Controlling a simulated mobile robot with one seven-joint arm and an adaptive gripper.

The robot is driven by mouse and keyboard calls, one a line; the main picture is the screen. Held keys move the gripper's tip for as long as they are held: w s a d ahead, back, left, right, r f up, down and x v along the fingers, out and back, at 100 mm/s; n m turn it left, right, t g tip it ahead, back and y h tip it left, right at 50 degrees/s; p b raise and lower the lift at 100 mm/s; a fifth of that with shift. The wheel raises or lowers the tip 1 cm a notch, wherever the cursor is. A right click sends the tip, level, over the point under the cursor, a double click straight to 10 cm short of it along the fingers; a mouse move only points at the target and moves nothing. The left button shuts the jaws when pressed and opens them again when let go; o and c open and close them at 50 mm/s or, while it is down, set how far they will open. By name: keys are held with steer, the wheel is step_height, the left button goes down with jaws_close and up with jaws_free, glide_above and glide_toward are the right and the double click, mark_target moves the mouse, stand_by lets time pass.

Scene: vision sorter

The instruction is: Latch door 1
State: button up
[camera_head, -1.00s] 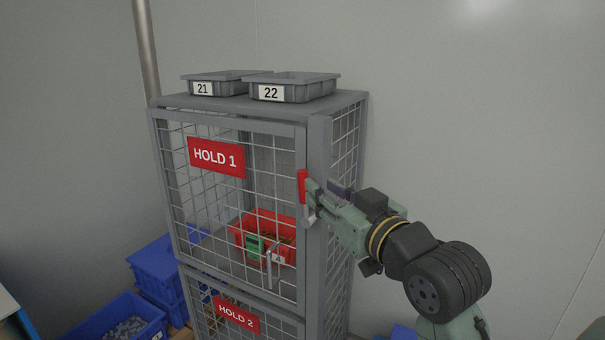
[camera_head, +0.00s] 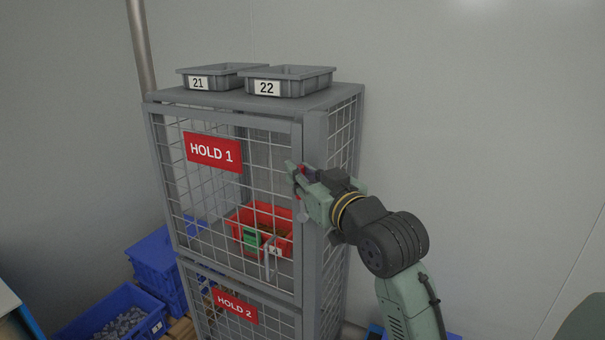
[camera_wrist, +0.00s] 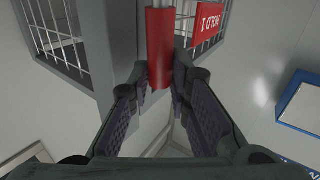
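Door 1 (camera_head: 184,216) is the upper wire-mesh door with the red HOLD 1 sign (camera_head: 213,152). It looks closed against the cage post (camera_head: 315,200); I cannot tell whether it is latched. The red latch handle (camera_wrist: 160,45) is at the door's right edge, mostly hidden by my gripper (camera_head: 300,180) in the head view. In the wrist view, my gripper (camera_wrist: 160,88) is open, with its fingers on either side of the red handle's end. I see no clear grip on it.
Behind the mesh stands a red bin (camera_head: 262,222). Grey bins 21 (camera_head: 228,78) and 22 (camera_head: 300,86) sit on the cage top. The HOLD 2 door (camera_head: 240,318) is below. Blue crates (camera_head: 155,262) stand at lower left.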

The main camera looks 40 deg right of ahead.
jaws_close()
